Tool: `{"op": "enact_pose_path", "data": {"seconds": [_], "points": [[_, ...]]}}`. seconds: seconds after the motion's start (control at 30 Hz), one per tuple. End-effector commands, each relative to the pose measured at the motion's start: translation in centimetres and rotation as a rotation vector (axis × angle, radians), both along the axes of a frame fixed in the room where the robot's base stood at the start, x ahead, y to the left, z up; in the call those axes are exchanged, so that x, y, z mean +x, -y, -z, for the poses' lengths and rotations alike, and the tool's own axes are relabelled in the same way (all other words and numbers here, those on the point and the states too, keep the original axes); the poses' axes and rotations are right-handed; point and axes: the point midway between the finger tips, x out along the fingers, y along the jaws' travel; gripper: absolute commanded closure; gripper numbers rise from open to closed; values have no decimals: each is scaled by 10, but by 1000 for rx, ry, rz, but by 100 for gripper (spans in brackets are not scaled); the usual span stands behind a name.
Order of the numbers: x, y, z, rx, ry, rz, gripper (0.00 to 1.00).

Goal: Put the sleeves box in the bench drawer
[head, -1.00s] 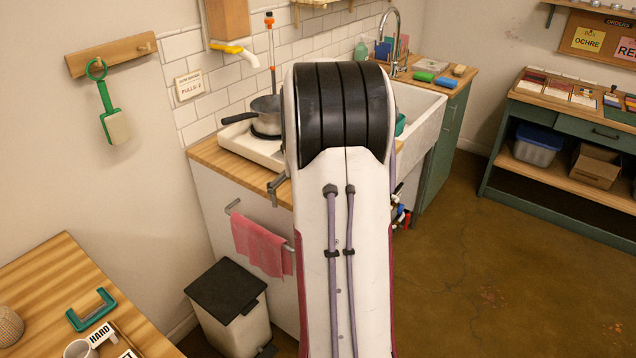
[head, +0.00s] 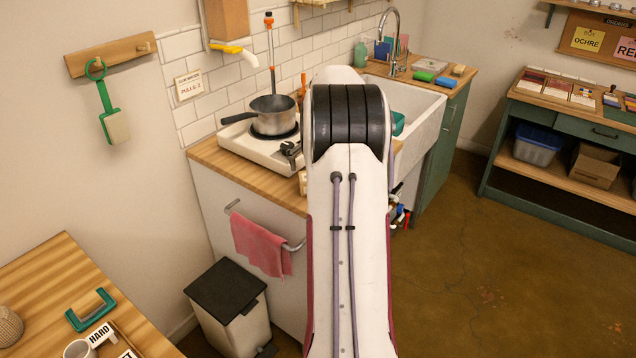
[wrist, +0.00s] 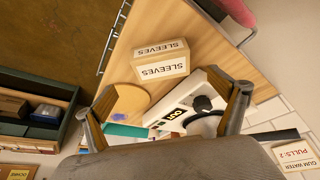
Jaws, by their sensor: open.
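The sleeves box (wrist: 162,68) is a small, light wooden-coloured block with SLEEVES labels on two faces. It rests on the wooden counter (wrist: 205,48) in the wrist view, ahead of my gripper (wrist: 172,95). The two fingers are wide apart with nothing held between them. In the head view my arm hides most of the gripper; a dark part shows beside the hot plate. A small pale piece at the arm's left edge may be the box. The bench drawer (head: 590,132) is a green front with a dark handle at the right, and looks shut.
A white hot plate (head: 235,142) with a grey pan (head: 272,113) stands close to the gripper. The sink (head: 425,115) is to the right. A pink towel (head: 260,245) hangs on the counter front. Open floor (head: 470,260) lies between counter and green bench.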

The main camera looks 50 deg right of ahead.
Motion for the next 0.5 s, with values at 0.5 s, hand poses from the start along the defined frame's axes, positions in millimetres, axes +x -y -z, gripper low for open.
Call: {"op": "enact_pose_path", "data": {"seconds": [0.5], "points": [[7, 7, 24, 1, -1, 0, 4]]}}
